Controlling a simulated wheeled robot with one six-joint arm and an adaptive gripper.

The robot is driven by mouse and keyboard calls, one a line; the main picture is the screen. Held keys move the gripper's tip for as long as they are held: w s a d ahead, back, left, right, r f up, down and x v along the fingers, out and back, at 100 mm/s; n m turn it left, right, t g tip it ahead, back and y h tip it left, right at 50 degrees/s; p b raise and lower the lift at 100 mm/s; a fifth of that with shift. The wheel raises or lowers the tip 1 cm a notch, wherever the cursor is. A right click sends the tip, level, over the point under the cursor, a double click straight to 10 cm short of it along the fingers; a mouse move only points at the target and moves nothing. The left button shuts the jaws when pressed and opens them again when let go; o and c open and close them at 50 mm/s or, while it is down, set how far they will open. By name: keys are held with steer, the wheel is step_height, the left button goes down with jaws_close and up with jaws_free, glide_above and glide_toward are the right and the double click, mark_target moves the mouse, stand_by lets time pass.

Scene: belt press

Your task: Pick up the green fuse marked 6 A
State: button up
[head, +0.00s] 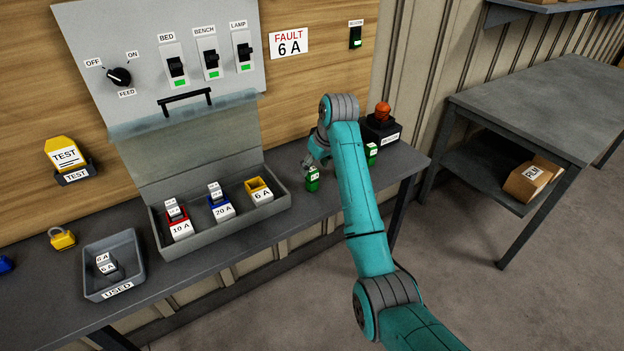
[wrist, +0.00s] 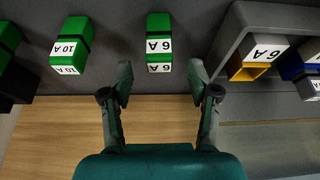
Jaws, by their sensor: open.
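The green fuse marked 6 A (head: 313,182) stands on the grey bench, right of the open fuse box. In the wrist view the same fuse (wrist: 158,24) shows its 6 A labels upside down. My gripper (head: 316,163) is close to it at the fuse's far side. In the wrist view my gripper (wrist: 161,82) is open and empty, with the fuse just beyond the fingertips and roughly centred between them. I cannot tell whether any finger touches it.
Another green fuse, marked 10 A (wrist: 70,44), stands to the right in the head view (head: 371,151), near a black box with an orange beacon (head: 382,112). The fuse box (head: 215,240) is left, with red, blue and yellow holders. A USED tray (head: 137,265) lies further left.

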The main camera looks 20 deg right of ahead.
mark_target(314, 170)
steer(key=shift+x, duration=2.55)
steer(key=shift+s+d, duration=0.1)
jaws_close()
